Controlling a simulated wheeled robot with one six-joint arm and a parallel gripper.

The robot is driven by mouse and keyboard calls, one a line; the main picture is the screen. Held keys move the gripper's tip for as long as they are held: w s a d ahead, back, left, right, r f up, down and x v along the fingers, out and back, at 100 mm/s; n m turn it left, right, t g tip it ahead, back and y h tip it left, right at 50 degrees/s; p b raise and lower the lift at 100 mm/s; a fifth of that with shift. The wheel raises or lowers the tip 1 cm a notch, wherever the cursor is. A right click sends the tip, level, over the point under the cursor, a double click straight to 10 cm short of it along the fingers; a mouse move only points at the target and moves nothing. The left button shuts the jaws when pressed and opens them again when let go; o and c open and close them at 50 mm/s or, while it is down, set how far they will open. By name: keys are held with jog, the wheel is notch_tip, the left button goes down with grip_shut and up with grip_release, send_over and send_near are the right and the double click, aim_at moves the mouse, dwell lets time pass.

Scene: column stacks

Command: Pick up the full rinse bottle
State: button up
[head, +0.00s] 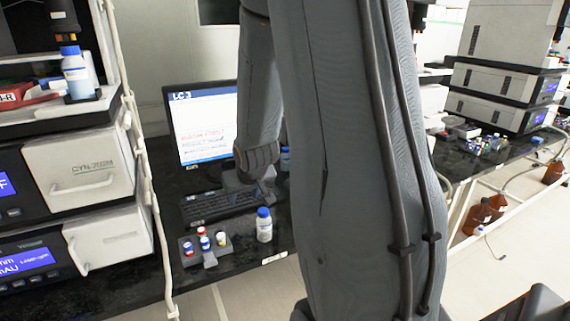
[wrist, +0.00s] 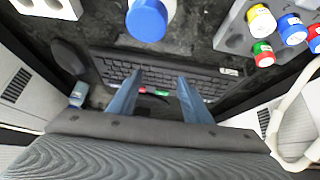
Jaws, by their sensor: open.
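A white bottle with a blue cap (head: 264,226) stands upright on the dark bench, right of the vial rack. Its blue cap (wrist: 147,20) is at the top of the wrist view. A second blue-capped bottle (head: 285,160) stands farther back, partly hidden by my arm; a small blue-capped bottle (wrist: 78,95) shows left of my fingers in the wrist view. I cannot tell which is the full rinse bottle. My gripper (head: 264,192) is open and empty, above the bench behind the near bottle. Its two fingers (wrist: 160,84) are apart over the keyboard, touching no bottle.
A grey rack (head: 222,248) with several capped vials stands left of the near bottle. A keyboard (head: 215,206) and monitor (head: 205,125) are behind. Stacked instruments (head: 85,180) wall the left side. Another blue-capped bottle (head: 76,75) stands on top there.

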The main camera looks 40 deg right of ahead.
aim_at(286, 151)
jog(key=w+d+t, duration=0.1)
jog(key=d, duration=0.3)
jog(key=w+d+t+h, duration=0.1)
jog(key=w+d, duration=0.1)
jog(key=d, duration=0.1)
jog(key=w+d+m+t+b, duration=0.1)
jog(key=w+d, duration=0.1)
jog(key=d, duration=0.2)
jog(key=shift+w+d+f+h, duration=0.25)
jog(key=shift+d+h, duration=0.05)
jog(key=shift+d, duration=0.05)
jog(key=w+d+r+m+t+h+b, duration=0.1)
jog(key=d+r+t+h, duration=0.2)
jog(key=d, duration=1)
jog(key=shift+t, duration=0.7)
jog(key=shift+f+p+x, duration=0.25)
jog(key=shift+x, duration=1.8)
jog(key=shift+f+p+x, duration=0.2)
jog(key=shift+p+x, duration=0.05)
jog(key=shift+x, duration=1.8)
jog(key=shift+a, duration=0.2)
jog(key=c, duration=0.9)
